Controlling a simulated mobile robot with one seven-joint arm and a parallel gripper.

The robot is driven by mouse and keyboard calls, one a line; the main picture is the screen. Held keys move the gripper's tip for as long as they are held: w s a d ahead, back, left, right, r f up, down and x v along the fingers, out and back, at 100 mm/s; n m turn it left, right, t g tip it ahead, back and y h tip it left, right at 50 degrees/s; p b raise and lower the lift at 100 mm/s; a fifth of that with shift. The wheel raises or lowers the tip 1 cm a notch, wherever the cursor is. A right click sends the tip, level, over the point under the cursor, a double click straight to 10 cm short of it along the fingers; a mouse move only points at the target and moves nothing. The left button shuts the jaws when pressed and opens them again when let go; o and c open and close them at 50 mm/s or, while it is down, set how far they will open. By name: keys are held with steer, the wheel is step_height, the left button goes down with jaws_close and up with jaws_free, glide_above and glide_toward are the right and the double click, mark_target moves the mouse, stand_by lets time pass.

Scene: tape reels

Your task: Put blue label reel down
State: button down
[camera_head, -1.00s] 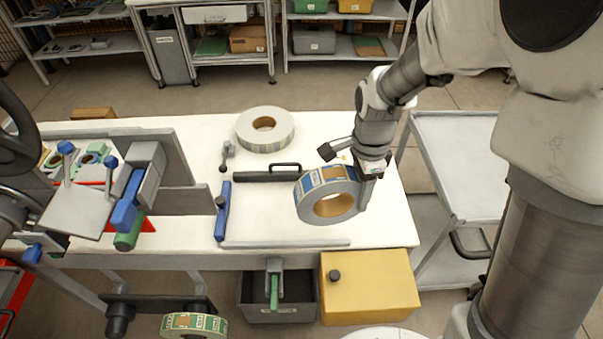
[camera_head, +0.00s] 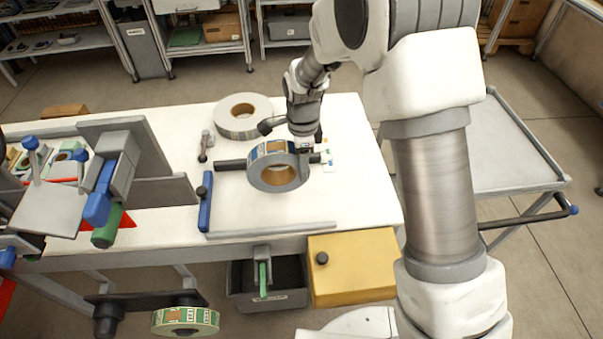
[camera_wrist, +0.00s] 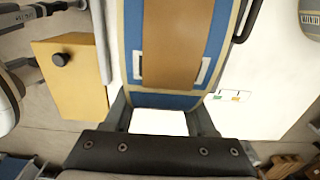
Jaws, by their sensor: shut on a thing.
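The blue label reel (camera_head: 277,178) is a roll with a grey side face, a brown core and blue patches on its outer band. It is held tilted over the white table (camera_head: 340,205) in the head view. My gripper (camera_head: 303,172) is shut on its right side. In the wrist view the reel's blue and brown band (camera_wrist: 180,50) fills the upper middle, between my gripper's fingers (camera_wrist: 160,115). Whether the reel's lower edge touches the table cannot be told.
A white label reel (camera_head: 243,106) lies flat behind. A yellow box (camera_head: 352,267) is below the front edge.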

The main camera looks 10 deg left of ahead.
steer(key=shift+w+a+f, duration=0.1)
steer(key=shift+w+a, duration=0.05)
steer(key=shift+f, duration=2.1)
steer(key=shift+c, duration=1.1)
jaws_free()
